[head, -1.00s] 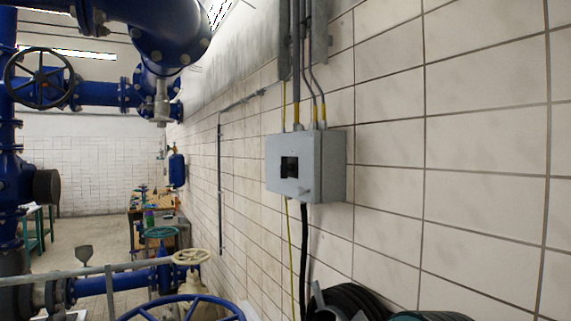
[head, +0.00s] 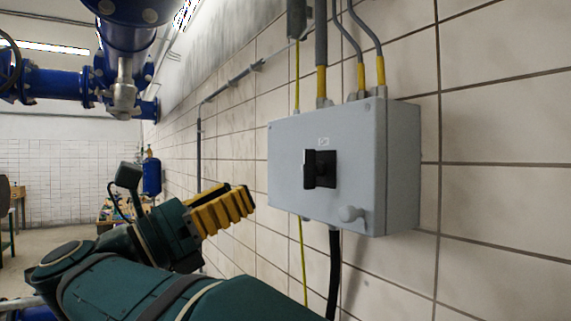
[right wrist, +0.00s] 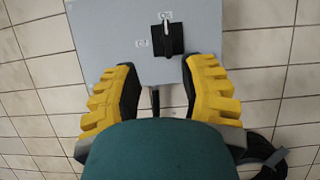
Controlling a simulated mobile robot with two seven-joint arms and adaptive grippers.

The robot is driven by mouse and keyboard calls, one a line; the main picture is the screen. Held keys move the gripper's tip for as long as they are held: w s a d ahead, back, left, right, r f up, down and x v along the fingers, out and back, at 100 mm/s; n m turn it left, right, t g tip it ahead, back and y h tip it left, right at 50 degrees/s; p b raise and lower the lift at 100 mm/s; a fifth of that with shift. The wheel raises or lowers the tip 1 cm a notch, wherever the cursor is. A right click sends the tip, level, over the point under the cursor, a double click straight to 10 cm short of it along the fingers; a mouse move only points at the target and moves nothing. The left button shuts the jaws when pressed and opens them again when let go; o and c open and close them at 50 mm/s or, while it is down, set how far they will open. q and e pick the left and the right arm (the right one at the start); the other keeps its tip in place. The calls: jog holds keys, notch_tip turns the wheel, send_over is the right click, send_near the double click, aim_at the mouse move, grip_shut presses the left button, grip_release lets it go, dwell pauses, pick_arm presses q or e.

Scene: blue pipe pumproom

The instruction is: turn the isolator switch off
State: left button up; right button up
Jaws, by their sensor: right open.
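The isolator switch is a black rotary handle (head: 310,169) on the front of a grey wall box (head: 350,190). The handle stands upright, with a small marking above it. In the right wrist view the black handle (right wrist: 168,40) has a pale line pointing up to the top label; another label is at its left. My right gripper (head: 249,198) has yellow ribbed fingers, open and empty, left of the box and a little lower than the handle. In the right wrist view its fingertips (right wrist: 163,66) are spread below the handle, apart from it. My left gripper is out of view.
The tiled wall (head: 500,180) lies behind. Blue pipes (head: 50,80) are at the upper left.

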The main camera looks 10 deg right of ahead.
aim_at(305, 158)
jog(key=shift+m, duration=0.3)
jog(key=p+x, duration=0.1)
jog(key=x, duration=0.3)
jog(key=p+x, duration=0.1)
jog(key=x, duration=0.3)
jog(key=s+p+x, duration=0.1)
jog(key=x, duration=0.3)
jog(key=shift+d+r+p, duration=0.25)
jog(key=shift+r+p, duration=0.1)
jog(key=shift+p, duration=0.05)
jog(key=shift+w+d+r, duration=0.2)
jog(key=shift+w+d, duration=0.1)
jog(key=shift+d, duration=0.3)
grip_shut()
